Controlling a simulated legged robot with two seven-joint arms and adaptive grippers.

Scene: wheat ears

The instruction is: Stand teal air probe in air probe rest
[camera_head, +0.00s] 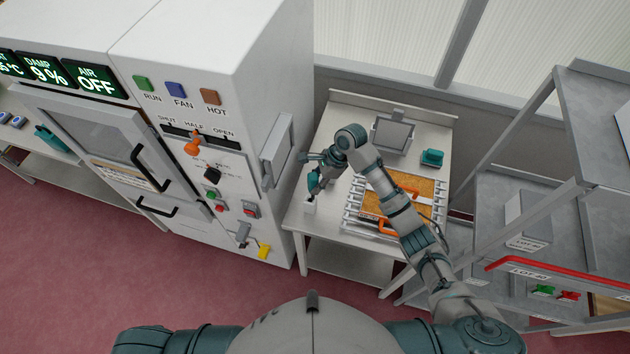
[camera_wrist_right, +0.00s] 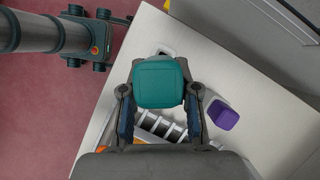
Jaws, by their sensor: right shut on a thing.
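The teal air probe (camera_wrist_right: 160,82) is held between the two fingers of my right gripper (camera_wrist_right: 158,108), its broad teal top facing the wrist camera. In the head view my right gripper (camera_head: 318,178) is over the left front part of the white table, shut on the probe. A small white block (camera_head: 310,206), which looks like the air probe rest, stands just under the gripper. In the wrist view a white edge of it (camera_wrist_right: 164,50) shows past the probe. I cannot tell whether the probe's lower end is in the rest. My left gripper is out of view.
A tray with orange-handled items (camera_head: 375,203) lies right of the gripper, under my right arm. A teal item (camera_head: 432,157) and a grey stand (camera_head: 393,132) are farther back. A purple block (camera_wrist_right: 223,114) is near the right finger. The white cabinet (camera_head: 225,110) is close on the left.

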